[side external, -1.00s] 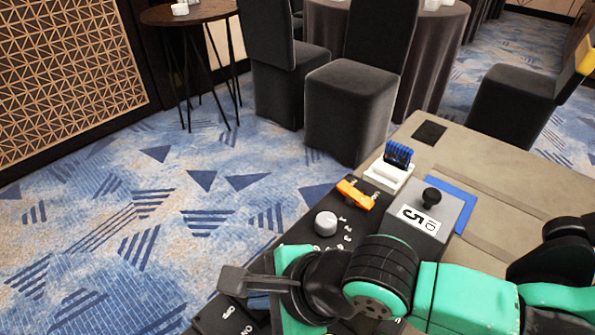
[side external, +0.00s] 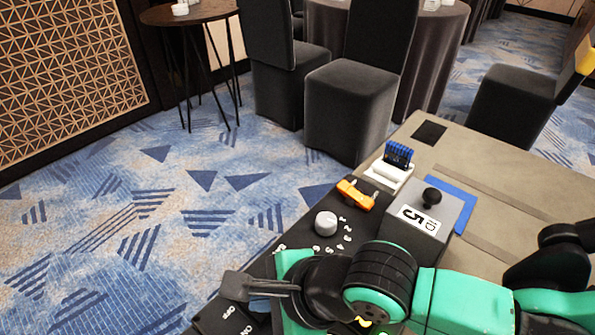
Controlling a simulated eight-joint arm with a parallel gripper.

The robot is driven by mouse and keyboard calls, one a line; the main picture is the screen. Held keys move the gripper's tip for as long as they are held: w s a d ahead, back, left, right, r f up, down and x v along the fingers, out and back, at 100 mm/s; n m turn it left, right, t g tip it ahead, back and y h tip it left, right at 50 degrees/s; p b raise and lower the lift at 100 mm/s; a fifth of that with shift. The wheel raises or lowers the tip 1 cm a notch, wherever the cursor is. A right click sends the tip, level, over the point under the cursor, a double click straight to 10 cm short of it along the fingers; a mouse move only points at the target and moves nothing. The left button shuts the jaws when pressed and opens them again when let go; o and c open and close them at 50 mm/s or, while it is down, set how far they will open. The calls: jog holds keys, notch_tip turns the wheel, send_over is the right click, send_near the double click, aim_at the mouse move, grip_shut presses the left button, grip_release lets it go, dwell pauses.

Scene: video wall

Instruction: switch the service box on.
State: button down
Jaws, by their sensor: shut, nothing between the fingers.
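A black panel (side external: 292,243) runs along the near left edge of the table. It carries a grey round dial (side external: 326,223) with white numbers, an orange handle (side external: 355,195), and white OFF and ON lettering at its lower left end. I cannot tell for sure which unit is the service box. My gripper (side external: 236,286) is shut and empty, over the lettered end of the panel. A blue part (side external: 260,304) shows just below the fingers. My arm hides most of that end, so the switch's position and any contact cannot be told.
A white holder (side external: 388,172) with blue pieces and a dark square (side external: 430,132) lie farther back. The beige table (side external: 510,190) is clear to the right.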

jog(key=shift+w+r, duration=0.1)
jog(key=shift+r, duration=0.65)
jog(key=shift+r, duration=0.1)
jog(key=shift+w+a+r, duration=0.15)
jog(key=shift+r, duration=1.05)
jog(key=shift+w+a+r, duration=0.1)
jog(key=shift+a+r, duration=0.05)
jog(key=shift+r, duration=1.05)
jog(key=shift+w+d, duration=0.1)
jog(key=w+d+r+n+h, duration=0.1)
jog(key=w+d+n, duration=0.1)
jog(key=d, duration=0.4)
jog(key=w+d+r+n+t, duration=0.1)
jog(key=w+d+n, duration=0.1)
jog(key=d, duration=0.4)
jog(key=w+d+r+n+t+h, duration=0.1)
jog(key=w+d+n, duration=0.2)
jog(key=d, duration=0.4)
jog(key=shift+w+h, duration=0.1)
jog(key=shift+h, duration=0.2)
jog(key=s+d+f+n+h, duration=0.1)
jog(key=d+n, duration=0.3)
jog(key=d, duration=0.4)
jog(key=s+d+f+n+t+h, duration=0.1)
jog(key=d+n, duration=0.3)
jog(key=d, duration=0.5)
jog(key=shift+s+d+n+h, duration=0.25)
jog(key=shift+s+n+h, duration=0.15)
jog(key=shift+s+h, duration=0.5)
